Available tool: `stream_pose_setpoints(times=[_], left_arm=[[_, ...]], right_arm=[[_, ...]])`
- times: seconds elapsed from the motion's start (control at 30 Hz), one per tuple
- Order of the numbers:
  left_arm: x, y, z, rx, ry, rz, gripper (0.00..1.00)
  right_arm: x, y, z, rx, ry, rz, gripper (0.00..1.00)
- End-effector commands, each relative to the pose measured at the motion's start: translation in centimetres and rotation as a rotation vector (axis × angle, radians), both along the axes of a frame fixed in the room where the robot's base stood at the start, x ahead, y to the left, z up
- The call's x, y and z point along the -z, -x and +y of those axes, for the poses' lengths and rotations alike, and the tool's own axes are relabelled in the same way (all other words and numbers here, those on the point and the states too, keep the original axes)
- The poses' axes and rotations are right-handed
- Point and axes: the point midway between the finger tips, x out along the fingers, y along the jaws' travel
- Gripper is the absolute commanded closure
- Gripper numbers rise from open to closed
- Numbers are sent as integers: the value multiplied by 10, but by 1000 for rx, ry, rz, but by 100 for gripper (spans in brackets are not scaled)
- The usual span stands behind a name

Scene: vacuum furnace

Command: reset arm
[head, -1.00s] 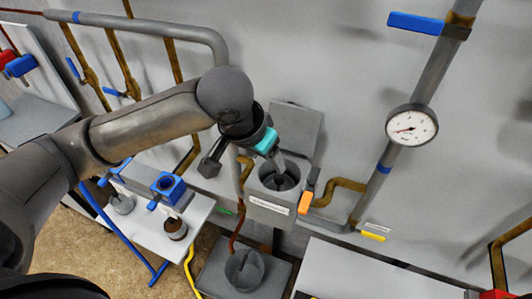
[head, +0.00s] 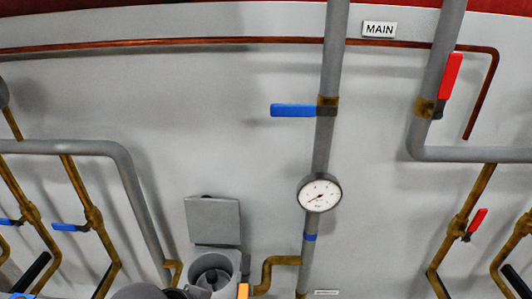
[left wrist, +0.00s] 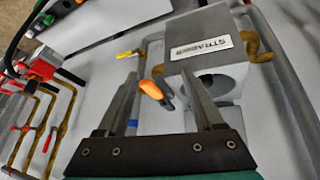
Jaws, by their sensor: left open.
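Beyond the fingers is a grey box labelled STRAINER (left wrist: 205,48), with a round opening partly hidden by the right finger. An orange handle (left wrist: 152,90) shows between the fingers, but I cannot tell whether they touch it. In the head view the strainer (head: 213,275) is at the bottom with its square lid (head: 213,220) raised. Dark rounded parts of my left arm show at the bottom edge; the gripper itself is out of that view. My right gripper is in neither view.
A round gauge (head: 320,193) sits on a vertical grey pipe, below a blue valve handle (head: 293,110). A MAIN sign (head: 379,29) is above. A red handle (head: 450,76) is at right. Brass pipes with blue handles (head: 70,228) run at left.

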Motion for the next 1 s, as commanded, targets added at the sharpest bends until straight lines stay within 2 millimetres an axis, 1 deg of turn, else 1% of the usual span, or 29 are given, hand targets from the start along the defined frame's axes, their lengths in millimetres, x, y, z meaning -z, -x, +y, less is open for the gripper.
stream_pose_setpoints(times=[0.03,0.17,0.3,0.57,0.77,0.87,0.97,1.0], left_arm=[[7,10,2,-17,4,13,31],[24,31,16,-68,-21,34,31],[41,57,36,-122,-70,70,31],[65,109,75,-201,-178,160,31],[126,99,74,-193,-187,180,31],[161,98,73,-189,-188,192,31],[202,98,72,-186,-190,207,31],[219,99,72,-184,-191,213,31]], right_arm=[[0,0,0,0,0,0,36],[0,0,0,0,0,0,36],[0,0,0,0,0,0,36],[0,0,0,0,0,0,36],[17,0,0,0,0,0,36],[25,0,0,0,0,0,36],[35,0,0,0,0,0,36],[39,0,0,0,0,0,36]])
